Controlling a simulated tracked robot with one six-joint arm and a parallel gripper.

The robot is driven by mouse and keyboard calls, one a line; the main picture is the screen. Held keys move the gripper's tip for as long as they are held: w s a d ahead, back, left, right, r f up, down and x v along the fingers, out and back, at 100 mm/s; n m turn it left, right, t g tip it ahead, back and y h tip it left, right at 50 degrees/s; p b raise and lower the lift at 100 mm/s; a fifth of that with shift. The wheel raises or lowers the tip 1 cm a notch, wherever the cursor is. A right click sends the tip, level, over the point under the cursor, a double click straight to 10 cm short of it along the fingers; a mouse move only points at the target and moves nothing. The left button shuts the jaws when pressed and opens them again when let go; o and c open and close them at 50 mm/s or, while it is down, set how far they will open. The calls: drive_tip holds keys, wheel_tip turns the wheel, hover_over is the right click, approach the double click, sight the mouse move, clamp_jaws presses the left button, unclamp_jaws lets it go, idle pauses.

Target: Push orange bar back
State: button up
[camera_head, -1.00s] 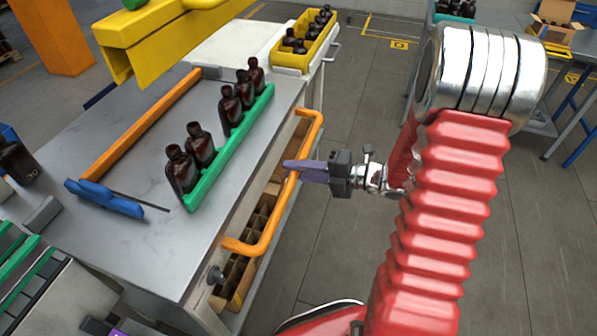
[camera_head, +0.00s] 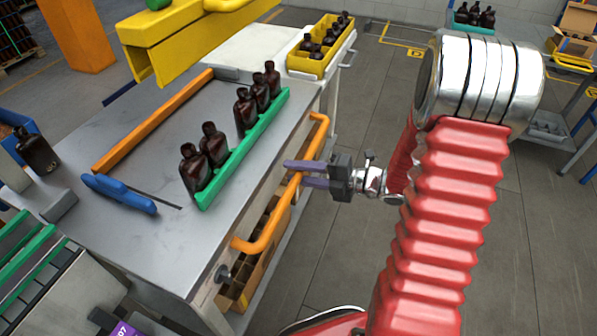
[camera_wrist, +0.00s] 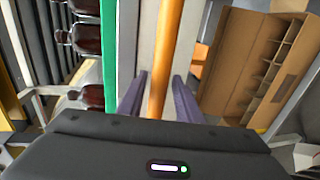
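The orange bar (camera_head: 276,216) is a tubular handle along the front side of the grey workbench, bent in to the bench at both ends. In the wrist view, the bar (camera_wrist: 170,40) runs upright between the two purple fingers of my gripper (camera_wrist: 161,88). In the head view, my gripper (camera_head: 304,174) is at the bar's middle stretch, with its fingers apart. It is open, with one finger on each side of the bar. I cannot tell whether either finger touches it.
Several amber bottles (camera_head: 213,145) stand along a green rail (camera_head: 243,150) on the bench. A flat orange strip (camera_head: 150,122) and a blue part (camera_head: 118,193) lie behind them. A cardboard divider box (camera_wrist: 262,65) sits below the bar.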

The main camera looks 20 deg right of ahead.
drive_tip(key=shift+o, duration=0.5)
drive_tip(key=shift+d, duration=0.15)
drive_tip(key=shift+v, duration=0.8)
drive_tip(key=v, duration=1.2)
drive_tip(key=shift+s+r, duration=0.1)
